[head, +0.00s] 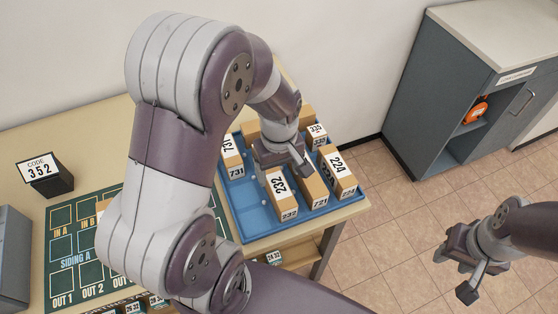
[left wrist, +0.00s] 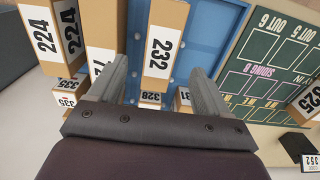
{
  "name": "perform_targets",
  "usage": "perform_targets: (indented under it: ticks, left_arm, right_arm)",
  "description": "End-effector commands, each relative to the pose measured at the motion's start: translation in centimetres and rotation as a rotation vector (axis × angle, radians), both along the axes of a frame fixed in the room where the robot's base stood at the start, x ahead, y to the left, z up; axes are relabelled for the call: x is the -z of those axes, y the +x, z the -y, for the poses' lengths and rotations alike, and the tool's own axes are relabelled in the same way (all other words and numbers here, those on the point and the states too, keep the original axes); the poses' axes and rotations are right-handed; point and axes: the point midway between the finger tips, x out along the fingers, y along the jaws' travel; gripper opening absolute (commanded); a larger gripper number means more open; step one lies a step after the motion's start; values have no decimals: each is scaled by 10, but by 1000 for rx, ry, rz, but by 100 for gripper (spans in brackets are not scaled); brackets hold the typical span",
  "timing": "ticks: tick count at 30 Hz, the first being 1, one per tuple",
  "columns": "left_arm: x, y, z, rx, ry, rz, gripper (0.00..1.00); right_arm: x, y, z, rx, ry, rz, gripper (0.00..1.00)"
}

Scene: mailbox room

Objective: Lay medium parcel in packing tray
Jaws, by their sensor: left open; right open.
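The blue tray (head: 240,205) sits at the table's right end and holds several tan boxes with number labels. Box 232 (head: 278,185), box 721 (head: 312,190) and box 224 (head: 338,175) stand in its right part; box 731 (head: 231,158) is at its left. I cannot tell which is the medium parcel. My left gripper (head: 290,163) is open over the tray, close to box 232. In the left wrist view box 232 (left wrist: 165,40) shows between the open fingers, apparently beyond them and not gripped. My right gripper (head: 478,268) is open, over the floor at the right.
A green sorting board (head: 62,245) and a code 352 sign (head: 43,175) are left of the tray. The tray's left front is bare. My left arm hides the middle of the table. A grey cabinet (head: 435,100) stands by the wall beyond open tiled floor.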

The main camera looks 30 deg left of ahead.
Motion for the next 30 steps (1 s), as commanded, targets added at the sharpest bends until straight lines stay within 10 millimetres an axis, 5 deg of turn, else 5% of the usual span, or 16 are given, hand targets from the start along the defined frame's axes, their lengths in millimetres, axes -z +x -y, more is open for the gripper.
perform_targets:
  ticks: [7,16,30]
  left_arm:
    - [-39,-1,1,32,0,4,78]
    - [-30,-41,24,839,42,104,78]
    - [-30,-43,25,887,48,111,78]
  right_arm:
    - [-1,0,0,0,0,0,43]
    - [-1,0,0,0,0,0,43]
    - [-1,0,0,0,0,0,43]
